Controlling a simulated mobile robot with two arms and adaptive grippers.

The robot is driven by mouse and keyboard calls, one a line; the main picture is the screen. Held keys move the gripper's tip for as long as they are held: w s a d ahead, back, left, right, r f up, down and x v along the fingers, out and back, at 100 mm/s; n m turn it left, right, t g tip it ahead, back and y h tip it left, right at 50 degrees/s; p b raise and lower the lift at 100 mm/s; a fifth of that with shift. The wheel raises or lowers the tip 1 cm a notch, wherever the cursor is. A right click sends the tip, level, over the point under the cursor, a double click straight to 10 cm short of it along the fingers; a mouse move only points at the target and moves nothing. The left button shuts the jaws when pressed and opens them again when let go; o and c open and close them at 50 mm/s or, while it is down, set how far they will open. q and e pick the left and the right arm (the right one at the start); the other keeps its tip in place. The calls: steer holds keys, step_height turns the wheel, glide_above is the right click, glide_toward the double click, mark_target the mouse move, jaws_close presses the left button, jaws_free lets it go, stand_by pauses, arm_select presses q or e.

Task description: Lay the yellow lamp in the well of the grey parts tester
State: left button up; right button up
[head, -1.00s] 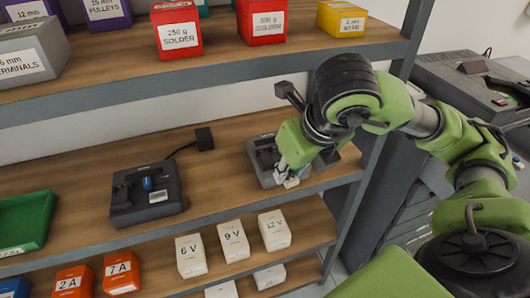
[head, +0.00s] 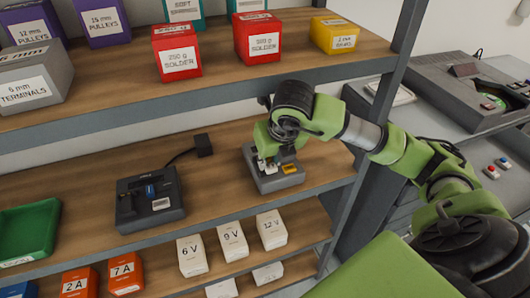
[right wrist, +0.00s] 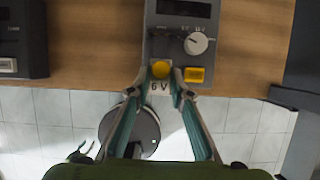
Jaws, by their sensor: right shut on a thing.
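The grey parts tester (head: 262,182) stands on the middle shelf, with a pale dial (right wrist: 196,43) and a yellow block (right wrist: 194,75) on its face. My right gripper (right wrist: 160,80) is over the tester's near-left part, shut on the round yellow lamp (right wrist: 160,69). A "6 V" mark shows just below the lamp between the fingers. In the head view my right gripper (head: 268,167) hides the lamp and part of the tester. I cannot see the well clearly, nor whether the lamp touches the tester. My left gripper is not in view.
A dark device with a blue part (head: 150,200) stands left of the tester, with a green tray (head: 28,232) farther left. The upper shelf, with red boxes (head: 177,52), runs above my arm. White voltage boxes (head: 192,256) sit below. Bare shelf (head: 325,165) lies right of the tester.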

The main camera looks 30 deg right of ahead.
steer(key=w+f, duration=0.1)
steer(key=w+f+p, duration=0.1)
steer(key=w, duration=0.1)
steer(key=shift+w+d+f+p, duration=0.2)
steer(key=shift+d+p, duration=0.1)
steer(key=shift+d, duration=0.1)
steer(key=shift+c, duration=0.5)
steer(key=shift+w+d+f, duration=0.1)
steer(key=shift+w+f, duration=0.1)
steer(key=o, duration=1)
